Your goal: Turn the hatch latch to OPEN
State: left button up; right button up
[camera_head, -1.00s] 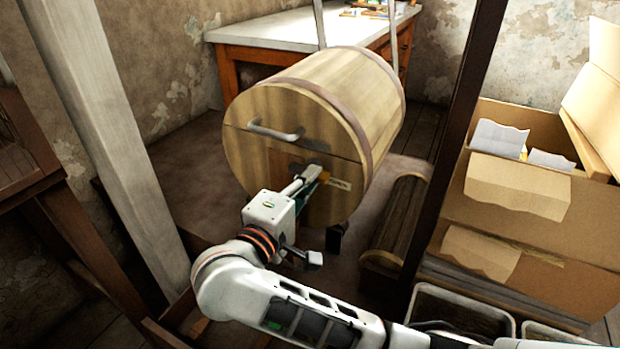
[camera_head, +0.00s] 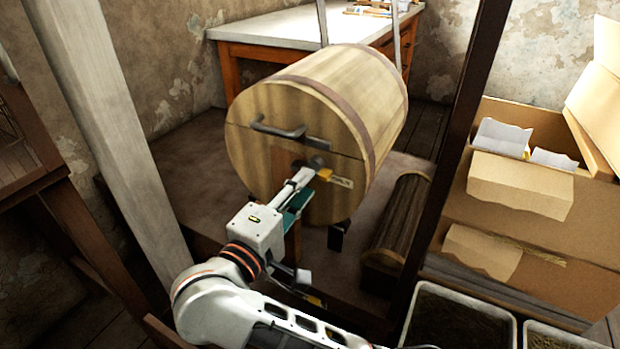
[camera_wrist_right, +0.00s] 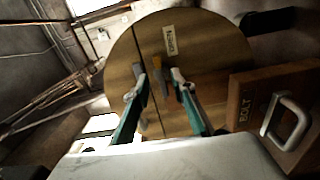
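A wooden barrel (camera_head: 290,110) lies on its side with its round front facing me. On that front, the hatch latch (camera_head: 324,175) has a dark pivot and a yellow tip, beside a small label (camera_head: 341,182). In the right wrist view the latch's yellow part (camera_wrist_right: 157,66) stands between the fingers, and the label (camera_wrist_right: 169,39) is beyond it; I cannot read it. My right gripper (camera_head: 306,174) is at the latch. Its fingers (camera_wrist_right: 161,80) are apart, with gaps beside the latch; contact cannot be told. My left gripper is not in view.
A dark bar handle (camera_head: 278,131) sits on the hatch above the latch. The right wrist view shows a wooden block (camera_wrist_right: 262,100) marked BOLT with a metal handle (camera_wrist_right: 288,122). A dark post (camera_head: 455,150) and cardboard boxes (camera_head: 520,185) stand right; a pale post (camera_head: 110,130) stands left.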

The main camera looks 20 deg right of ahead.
jog(key=v, duration=0.3)
jog(key=shift+s+a, duration=0.15)
dwell(0.3)
